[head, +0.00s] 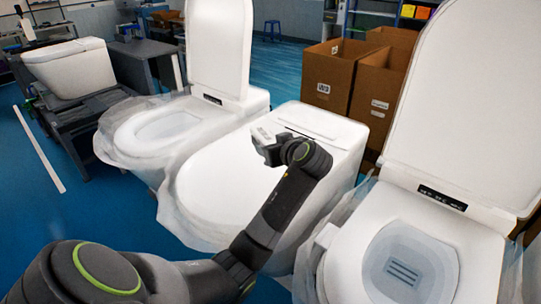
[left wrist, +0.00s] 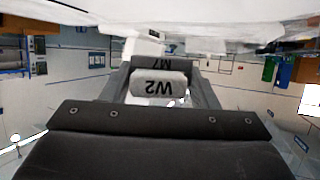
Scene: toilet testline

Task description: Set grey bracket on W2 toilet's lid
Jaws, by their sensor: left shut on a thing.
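My left gripper (head: 270,152) is over the closed white lid (head: 225,180) of the middle toilet. It is shut on the grey bracket (head: 265,132), which shows as a small pale block at the fingertips. In the left wrist view the bracket (left wrist: 158,87) sits between the fingers, with a light face marked W2, upside down. A darker grey part behind it also carries upside-down lettering. A white surface fills the top edge of that view. I cannot tell whether the bracket touches the lid. No W2 mark is readable on the toilets. My right gripper is not in view.
A toilet with raised lid (head: 165,130) stands to the left and another (head: 400,260) to the right, both close to the middle one. Cardboard boxes (head: 330,75) stand behind. A white tank (head: 70,68) rests on a dark stand at the left.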

